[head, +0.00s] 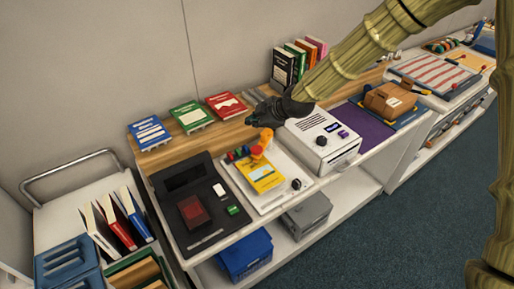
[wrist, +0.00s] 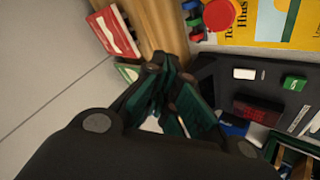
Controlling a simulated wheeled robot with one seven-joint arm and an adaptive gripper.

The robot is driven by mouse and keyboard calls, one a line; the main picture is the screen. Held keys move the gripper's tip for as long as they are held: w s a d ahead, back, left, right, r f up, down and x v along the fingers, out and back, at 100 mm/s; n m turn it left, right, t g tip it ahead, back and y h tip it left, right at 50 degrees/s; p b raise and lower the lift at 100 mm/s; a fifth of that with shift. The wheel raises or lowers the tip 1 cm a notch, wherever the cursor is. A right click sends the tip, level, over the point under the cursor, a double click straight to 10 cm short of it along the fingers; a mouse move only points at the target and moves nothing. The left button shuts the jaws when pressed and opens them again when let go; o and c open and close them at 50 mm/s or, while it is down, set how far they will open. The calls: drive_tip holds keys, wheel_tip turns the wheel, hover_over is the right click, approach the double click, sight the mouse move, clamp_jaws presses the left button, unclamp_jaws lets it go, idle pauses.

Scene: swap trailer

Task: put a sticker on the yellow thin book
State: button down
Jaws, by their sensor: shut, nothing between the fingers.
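The yellow thin book (head: 263,178) lies flat on a white board-like station (head: 283,200) on the counter. In the wrist view part of the yellow book (wrist: 287,28) shows at the top right, with dark lettering and a blue-white picture. An orange, rounded part (head: 262,143) stands at the book's back edge; a red round knob (wrist: 219,14) shows there in the wrist view. My black gripper (head: 262,115) is above the wooden back of the counter, behind the yellow book and apart from it. Its fingers (wrist: 170,92) are closed together and empty. I cannot make out a sticker.
Blue, green and red books (head: 225,104) lie along the back. A black panel (head: 196,205) with a dark red window is left of the book; a white machine (head: 320,138) is right. A cart with upright books (head: 118,220) stands at left. Blue carpet is clear in front.

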sight(255, 150)
drive_tip(key=shift+f, duration=0.15)
drive_tip(key=shift+f+b, duration=2.25)
drive_tip(key=shift+f, duration=2.05)
drive_tip(key=shift+f, duration=0.15)
drive_tip(key=shift+f+b, duration=0.3)
drive_tip(key=shift+f+b, duration=0.45)
drive_tip(key=shift+f, duration=0.25)
drive_tip(key=shift+r, duration=0.15)
drive_tip(key=shift+r+p, duration=0.6)
drive_tip(key=shift+r, duration=0.4)
